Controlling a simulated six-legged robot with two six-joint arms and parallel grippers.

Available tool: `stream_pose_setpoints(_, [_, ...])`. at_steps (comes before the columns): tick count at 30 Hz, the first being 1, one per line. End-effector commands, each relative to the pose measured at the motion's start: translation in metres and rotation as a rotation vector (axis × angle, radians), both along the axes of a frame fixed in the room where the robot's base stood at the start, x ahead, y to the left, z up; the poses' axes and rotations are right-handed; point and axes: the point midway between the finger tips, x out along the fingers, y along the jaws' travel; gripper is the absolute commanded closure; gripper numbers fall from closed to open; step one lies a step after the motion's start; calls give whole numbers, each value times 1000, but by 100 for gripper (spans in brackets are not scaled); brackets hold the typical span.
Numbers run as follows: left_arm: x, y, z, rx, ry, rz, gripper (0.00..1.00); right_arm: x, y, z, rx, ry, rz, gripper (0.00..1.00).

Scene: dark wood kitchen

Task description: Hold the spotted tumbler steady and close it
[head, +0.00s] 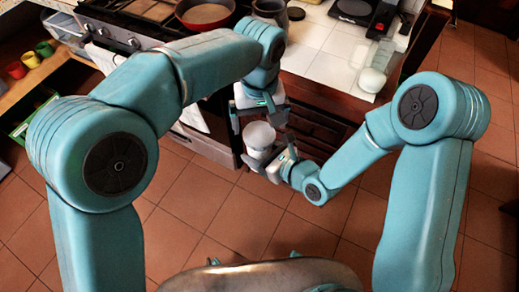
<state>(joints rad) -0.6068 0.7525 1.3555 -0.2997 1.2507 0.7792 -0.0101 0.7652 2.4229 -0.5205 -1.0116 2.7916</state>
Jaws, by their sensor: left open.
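The tumbler (260,138) is a pale, whitish cup held in the air in front of the counter, near the middle of the head view. Its spots are too small to make out, and I cannot tell whether a lid sits on its top. My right gripper (263,161) is around its lower part, shut on it. My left gripper (260,114) points down just above the tumbler, with its fingers spread open to either side of the rim. I cannot tell whether they touch it.
A white-tiled counter (335,70) stands behind, with a clear glass (373,80) near its front right edge and a dark scale (354,10) farther back. A red pan (205,14) sits on the stove. Coloured cups (30,60) stand at left. The tiled floor is clear.

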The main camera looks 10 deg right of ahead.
Motion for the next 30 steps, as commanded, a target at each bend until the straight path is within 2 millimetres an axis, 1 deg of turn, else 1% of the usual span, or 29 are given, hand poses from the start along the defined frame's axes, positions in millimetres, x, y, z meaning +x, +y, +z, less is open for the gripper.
stream_pose_setpoints(1, [0,0,6,-2,-2,0,0,0,0,1,1,-3,-1,100])
stream_pose_setpoints(4, [0,0,12,-1,-1,1,0,0,0,1,1,-3,-1,100])
stream_pose_setpoints(13, [0,0,14,-1,-1,7,0,1,0,1,1,-3,-1,100])
stream_pose_setpoints(18, [1,0,41,-1,-2,115,0,0,0,1,1,-3,-1,100])
stream_pose_setpoints(20, [0,0,47,-1,-1,139,0,0,0,1,1,-3,-1,100])
stream_pose_setpoints(27, [0,1,47,1,1,146,0,0,0,1,1,-3,-1,100])
stream_pose_setpoints(30, [0,1,45,1,1,145,0,0,0,1,1,-3,-1,100])
